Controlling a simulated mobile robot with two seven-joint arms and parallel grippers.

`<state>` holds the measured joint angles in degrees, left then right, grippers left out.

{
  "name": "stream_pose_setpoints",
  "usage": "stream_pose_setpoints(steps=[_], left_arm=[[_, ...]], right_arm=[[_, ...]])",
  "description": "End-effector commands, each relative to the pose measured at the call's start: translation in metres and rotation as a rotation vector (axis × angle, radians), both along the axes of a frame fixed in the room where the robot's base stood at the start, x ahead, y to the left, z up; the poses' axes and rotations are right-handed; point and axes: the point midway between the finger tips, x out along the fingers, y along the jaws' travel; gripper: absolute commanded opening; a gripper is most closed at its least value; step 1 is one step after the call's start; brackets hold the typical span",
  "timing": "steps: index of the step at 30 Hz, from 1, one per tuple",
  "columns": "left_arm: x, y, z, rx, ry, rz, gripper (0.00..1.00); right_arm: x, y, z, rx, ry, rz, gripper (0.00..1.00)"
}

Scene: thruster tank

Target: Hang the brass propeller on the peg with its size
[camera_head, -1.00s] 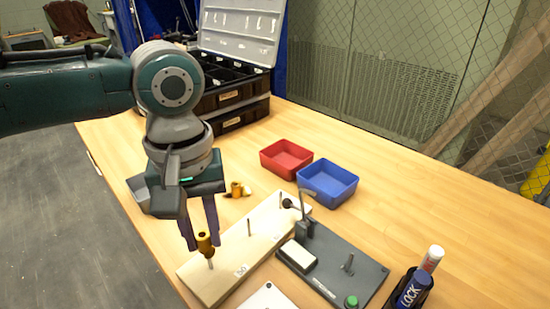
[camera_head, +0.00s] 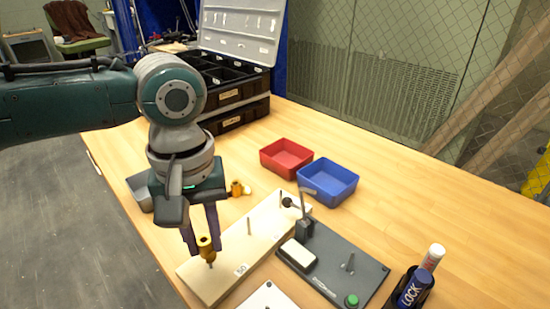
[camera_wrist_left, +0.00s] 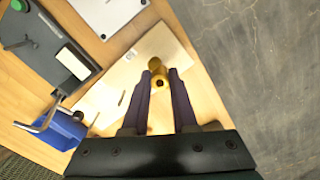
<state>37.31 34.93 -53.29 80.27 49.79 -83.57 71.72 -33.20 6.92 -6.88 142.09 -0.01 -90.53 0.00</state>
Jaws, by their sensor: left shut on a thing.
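The brass propeller (camera_head: 207,249) is between the fingers of my left gripper (camera_head: 205,247), which is shut on it. It is at the near peg (camera_head: 211,265) of the pale wooden board (camera_head: 228,252), and the peg's tip meets its lower end; I cannot tell how far the peg is inside. The middle peg (camera_head: 249,227) and far peg (camera_head: 280,200) stand bare. A label by the near end seems to read 50. In the left wrist view the propeller (camera_wrist_left: 158,80) shows between the fingertips (camera_wrist_left: 163,75) over the board (camera_wrist_left: 140,60). My right gripper is not in view.
Another brass part (camera_head: 237,188) lies behind the board near a grey bin (camera_head: 140,192). A red bin (camera_head: 286,158) and a blue bin (camera_head: 328,182) stand beyond. A dark fixture plate (camera_head: 335,270) with a lever lies right of the board.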

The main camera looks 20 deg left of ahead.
Motion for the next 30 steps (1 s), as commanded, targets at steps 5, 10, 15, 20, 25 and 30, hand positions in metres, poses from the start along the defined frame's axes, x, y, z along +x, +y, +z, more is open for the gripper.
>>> stream_pose_setpoints(steps=[5, 10, 15, 20, 25, 30], left_arm=[[0.0, 0.0, -0.001, 0.001, -0.001, 0.0, 0.0], [0.0, 0.0, -0.001, 0.001, -0.001, 0.001, 0.0], [0.0, 0.0, -0.003, 0.0, 0.0, 0.001, 0.0], [0.0, 0.0, -0.008, 0.001, -0.001, 0.001, 0.0], [0.001, 0.0, -0.013, 0.0, -0.001, 0.002, 0.0], [0.001, 0.0, -0.015, 0.0, -0.001, 0.001, 0.0]], right_arm=[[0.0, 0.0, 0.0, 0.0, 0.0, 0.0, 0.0], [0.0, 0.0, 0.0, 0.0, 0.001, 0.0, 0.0], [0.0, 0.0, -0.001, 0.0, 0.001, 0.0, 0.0], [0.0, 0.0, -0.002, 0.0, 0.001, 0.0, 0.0], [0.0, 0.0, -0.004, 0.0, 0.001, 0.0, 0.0], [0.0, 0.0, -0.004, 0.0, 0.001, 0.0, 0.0]])
